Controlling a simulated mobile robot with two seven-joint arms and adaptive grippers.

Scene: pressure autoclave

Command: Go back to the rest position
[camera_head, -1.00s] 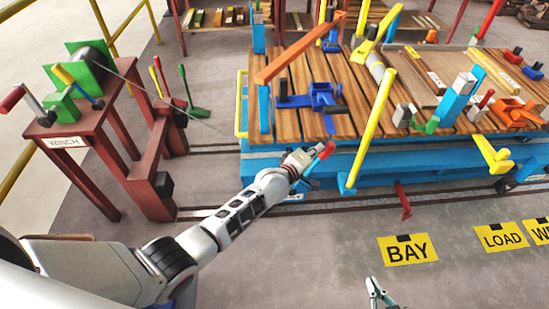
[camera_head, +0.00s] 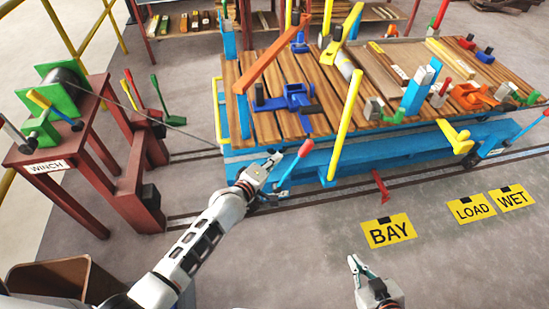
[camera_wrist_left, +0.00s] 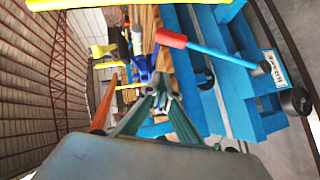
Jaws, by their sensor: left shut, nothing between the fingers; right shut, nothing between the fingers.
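My left gripper (camera_head: 272,160) is shut and empty in the head view, in front of the blue cart's near side. A lever with a red grip (camera_head: 305,148) and a blue rod stands just right of its fingertips, apart from them in the picture. The left wrist view shows the shut fingers (camera_wrist_left: 160,92) with the red grip (camera_wrist_left: 171,39) beyond them. My right gripper (camera_head: 354,262) is shut and empty above the bare floor at the bottom of the head view.
The blue cart (camera_head: 350,150) with its plank deck carries several coloured clamps and levers. A red winch stand (camera_head: 85,150) is at the left, its cable running to the cart. A brown open bin (camera_head: 60,262) is at lower left.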

